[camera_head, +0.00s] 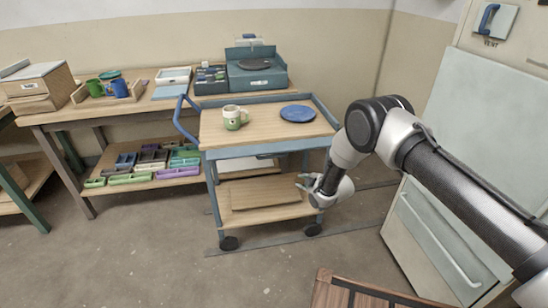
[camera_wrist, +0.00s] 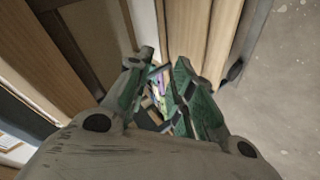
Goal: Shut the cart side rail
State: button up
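The cart (camera_head: 268,125) is blue-grey with a wooden top and stands in the middle of the head view. A raised rim runs along its back and right edges. A blue-grey strip (camera_head: 265,148) lies below the front edge of the top; it looks like the side rail hanging down, but I cannot be sure. My gripper (camera_head: 300,181) is at the cart's front right, below the top and above the lower shelf (camera_head: 240,212). In the wrist view my gripper (camera_wrist: 163,60) has its fingers apart with nothing held between them. Wooden boards show beside the fingers.
A green-and-white mug (camera_head: 234,118) and a blue plate (camera_head: 298,114) stand on the cart top. A workbench (camera_head: 140,105) with trays and cups is behind left. A pale cabinet (camera_head: 440,235) stands right. A wooden piece (camera_head: 350,293) is at the bottom. Floor at front left is clear.

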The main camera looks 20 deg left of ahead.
jog(key=a+r+n+t+y, duration=0.3)
jog(key=a+n+y, duration=0.2)
jog(key=a+n, duration=0.1)
jog(key=n+t+y, duration=0.1)
jog(key=n+y, duration=0.3)
jog(key=y, duration=0.1)
send_near(274, 156)
jog(key=w+a, duration=0.2)
jog(key=x, duration=0.7)
jog(key=shift+a+r, duration=0.2)
jog(key=shift+a, duration=0.1)
jog(key=shift+c, duration=0.2)
grip_shut()
